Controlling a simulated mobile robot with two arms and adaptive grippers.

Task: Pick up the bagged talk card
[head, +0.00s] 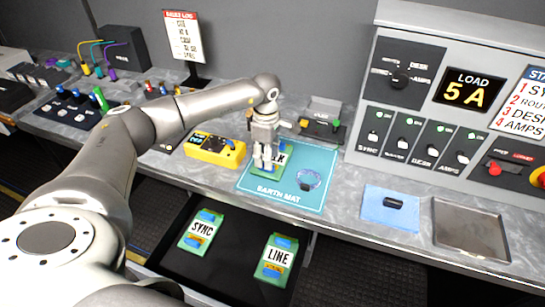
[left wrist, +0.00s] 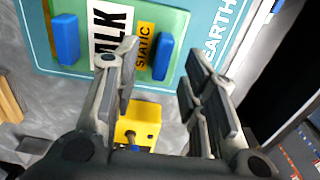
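The talk card (head: 281,157) lies on the teal earth mat (head: 257,189), mostly hidden behind my left gripper in the head view. In the left wrist view the card (left wrist: 143,14) is green, with a white label ending in "ALK", a yellow "STATIC" label and two blue blocks. I cannot clearly make out a bag around it. My left gripper (head: 262,166) points down over the card. In the left wrist view its fingers (left wrist: 165,65) are apart, with one blue block showing between them. Contact with the card cannot be told. My right gripper is not in view.
A yellow meter (head: 214,149) stands left of the mat, and a coiled blue strap (head: 308,180) lies on it. The open drawer (head: 230,262) holds SYNC (head: 202,231) and LINE (head: 277,260) cards. A blue cloth (head: 388,217) and metal tray (head: 470,229) lie right; the control panel stands behind.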

